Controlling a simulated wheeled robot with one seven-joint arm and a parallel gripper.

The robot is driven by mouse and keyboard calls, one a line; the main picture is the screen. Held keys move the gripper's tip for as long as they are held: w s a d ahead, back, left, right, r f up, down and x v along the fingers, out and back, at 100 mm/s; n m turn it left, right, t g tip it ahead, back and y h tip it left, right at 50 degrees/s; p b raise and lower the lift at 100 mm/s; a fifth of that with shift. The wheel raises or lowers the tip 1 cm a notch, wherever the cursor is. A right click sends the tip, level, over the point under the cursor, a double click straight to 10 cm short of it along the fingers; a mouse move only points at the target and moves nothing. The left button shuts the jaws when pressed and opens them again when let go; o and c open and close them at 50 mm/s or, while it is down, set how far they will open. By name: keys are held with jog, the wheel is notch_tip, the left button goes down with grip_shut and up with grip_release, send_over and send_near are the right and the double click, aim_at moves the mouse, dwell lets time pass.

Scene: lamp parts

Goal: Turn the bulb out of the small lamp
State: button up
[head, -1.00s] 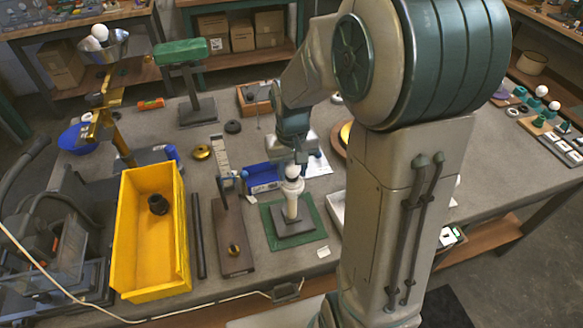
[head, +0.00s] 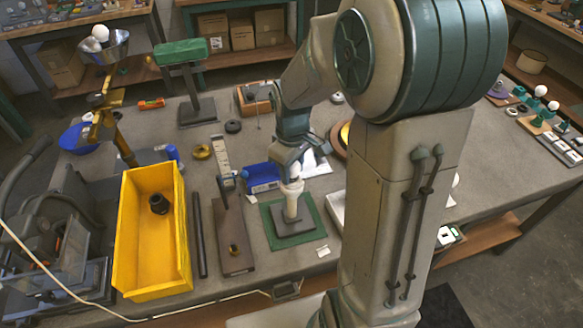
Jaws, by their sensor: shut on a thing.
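The small lamp (head: 292,205) stands upright on a dark square base on a green mat (head: 310,240), near the front middle of the bench. Its upper end is pale. The white bulb (head: 293,170) is at the top of the lamp, mostly covered by my gripper. My gripper (head: 291,167) points down over the lamp from above and is shut on the bulb. The fingertips are small and partly hidden by my wrist in this view.
A yellow bin (head: 127,240) with a dark round part in it stands at the left. A brown board (head: 232,235) and a dark bar (head: 199,235) lie between bin and mat. A blue box (head: 262,176) is just behind the lamp. A brass lamp (head: 105,115) stands at the far left.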

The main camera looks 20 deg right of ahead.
jog(key=n+p, duration=0.1)
jog(key=n, duration=0.4)
jog(key=shift+r, duration=0.2)
jog(key=shift+w+f+n+p, duration=0.1)
jog(key=shift+n+p, duration=0.3)
jog(key=shift+n, duration=0.5)
jog(key=shift+n+p, duration=0.35)
jog(key=shift+n, duration=0.15)
jog(key=n+p, duration=0.1)
jog(key=n, duration=0.2)
jog(key=shift+p, duration=0.35)
jog(key=shift+n, duration=1.4)
